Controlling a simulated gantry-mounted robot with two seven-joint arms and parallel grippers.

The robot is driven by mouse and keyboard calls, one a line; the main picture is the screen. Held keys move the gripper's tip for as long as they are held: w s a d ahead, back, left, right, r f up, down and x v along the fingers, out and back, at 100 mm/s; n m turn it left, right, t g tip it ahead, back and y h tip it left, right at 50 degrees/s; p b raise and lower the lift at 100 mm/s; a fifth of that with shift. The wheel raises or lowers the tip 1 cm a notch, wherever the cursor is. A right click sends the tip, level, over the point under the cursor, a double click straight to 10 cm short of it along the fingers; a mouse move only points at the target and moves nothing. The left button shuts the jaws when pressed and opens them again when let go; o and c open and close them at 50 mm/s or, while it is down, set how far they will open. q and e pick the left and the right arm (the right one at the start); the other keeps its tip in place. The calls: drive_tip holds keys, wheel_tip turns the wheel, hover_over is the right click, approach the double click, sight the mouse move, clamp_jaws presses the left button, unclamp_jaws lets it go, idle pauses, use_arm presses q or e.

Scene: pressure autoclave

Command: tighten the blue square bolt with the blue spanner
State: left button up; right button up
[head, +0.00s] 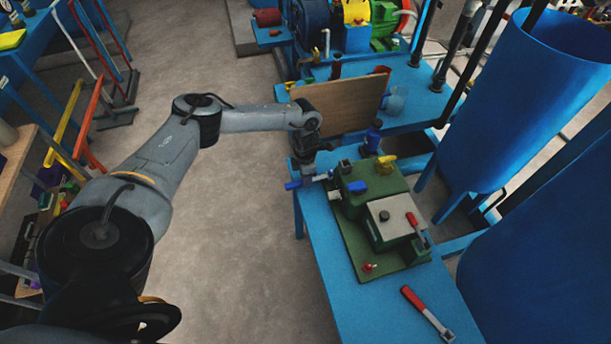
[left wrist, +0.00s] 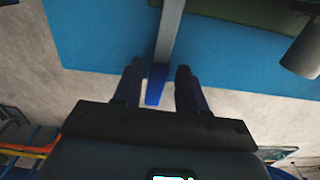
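The blue spanner (head: 293,185) has a blue handle and a grey shank. Its handle sticks out past the left edge of the blue table in the head view. My left gripper (head: 309,171) is at the handle. In the left wrist view the two dark fingers (left wrist: 160,85) stand on either side of the blue handle (left wrist: 155,88), with a small gap on each side. The grey shank (left wrist: 168,35) runs up over the table. A small blue part (head: 357,187) shows on the green fixture; I cannot tell if it is the square bolt. My right gripper is out of view.
The green fixture (head: 352,243) carries a pale block with a red-handled part (head: 413,220) and a yellow part (head: 386,163). A red-handled tool (head: 427,313) lies at the table's near end. A wooden board (head: 340,103) stands behind. Large blue tanks (head: 525,95) stand at right.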

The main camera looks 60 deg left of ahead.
use_arm(q)
drive_tip(key=shift+o, duration=1)
drive_tip(key=shift+r, duration=0.15)
wheel_tip(320, 180, up, 11)
drive_tip(key=p, duration=0.2)
drive_tip(key=shift+f, duration=0.2)
